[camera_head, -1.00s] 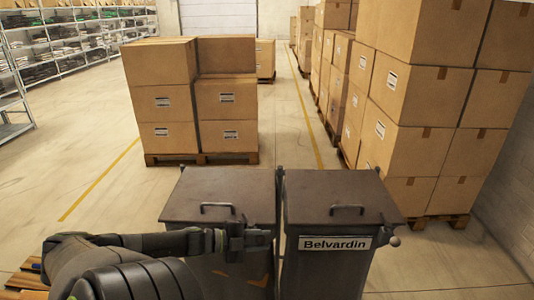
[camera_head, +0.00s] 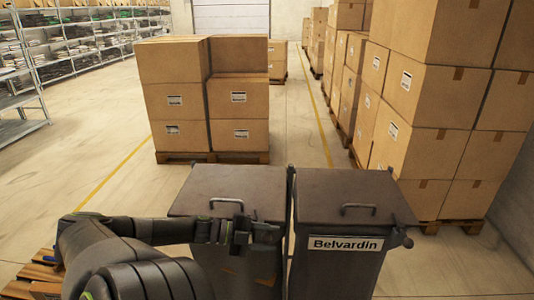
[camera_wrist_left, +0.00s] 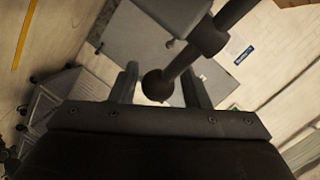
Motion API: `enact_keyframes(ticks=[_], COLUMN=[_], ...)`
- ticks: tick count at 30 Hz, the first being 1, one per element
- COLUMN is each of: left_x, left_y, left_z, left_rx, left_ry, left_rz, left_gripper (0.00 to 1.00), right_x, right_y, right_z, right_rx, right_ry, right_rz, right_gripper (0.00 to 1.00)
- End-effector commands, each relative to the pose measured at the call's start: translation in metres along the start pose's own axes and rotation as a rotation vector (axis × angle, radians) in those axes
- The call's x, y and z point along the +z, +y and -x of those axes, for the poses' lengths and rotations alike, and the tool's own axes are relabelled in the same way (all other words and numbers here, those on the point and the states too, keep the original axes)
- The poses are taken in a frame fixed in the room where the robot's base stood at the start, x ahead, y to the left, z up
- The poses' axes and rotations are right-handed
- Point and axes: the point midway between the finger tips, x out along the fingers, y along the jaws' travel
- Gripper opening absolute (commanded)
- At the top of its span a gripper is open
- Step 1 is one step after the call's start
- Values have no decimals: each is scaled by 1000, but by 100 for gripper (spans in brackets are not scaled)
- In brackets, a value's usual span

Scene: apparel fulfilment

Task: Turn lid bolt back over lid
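Two grey lidded bins stand side by side, the left bin (camera_head: 230,185) and the right bin (camera_head: 345,190), which has a "Belvardin" label (camera_head: 345,244). Both lids are down, each with a bar handle. A bolt with a ball knob (camera_head: 407,243) shows at the right bin's front right corner. My left gripper (camera_head: 262,234) is at the left bin's front right corner, hiding what is there. In the left wrist view, a ball knob (camera_wrist_left: 157,85) on a collared rod (camera_wrist_left: 207,40) sits between the open fingers, with gaps on both sides. My right gripper is not in view.
Stacked cartons on a pallet (camera_head: 210,157) stand behind the bins. More cartons (camera_head: 425,100) line the right side. Shelving (camera_head: 60,60) stands at the far left. A wooden pallet (camera_head: 35,272) lies at the lower left. Open floor (camera_head: 110,160) lies left of the bins.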

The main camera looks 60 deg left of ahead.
Motion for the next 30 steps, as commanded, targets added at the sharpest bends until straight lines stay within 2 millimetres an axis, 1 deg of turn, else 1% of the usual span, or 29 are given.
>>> enact_keyframes(ticks=[9,11,14,17,27,30], left_x=[0,0,0,0,1,1], left_y=[1,1,2,1,1,1], left_z=[1,3,12,29,112,134], left_rx=[1,3,5,8,7,5], left_ry=[-1,-1,-2,-3,-5,-4], left_rz=[1,1,3,2,2,1], left_gripper=[49,49,49,49,49,49], right_x=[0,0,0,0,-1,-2], right_y=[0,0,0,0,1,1], right_z=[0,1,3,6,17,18], right_rx=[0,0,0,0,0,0], right_ry=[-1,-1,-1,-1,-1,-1], right_rz=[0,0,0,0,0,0], right_gripper=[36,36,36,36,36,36])
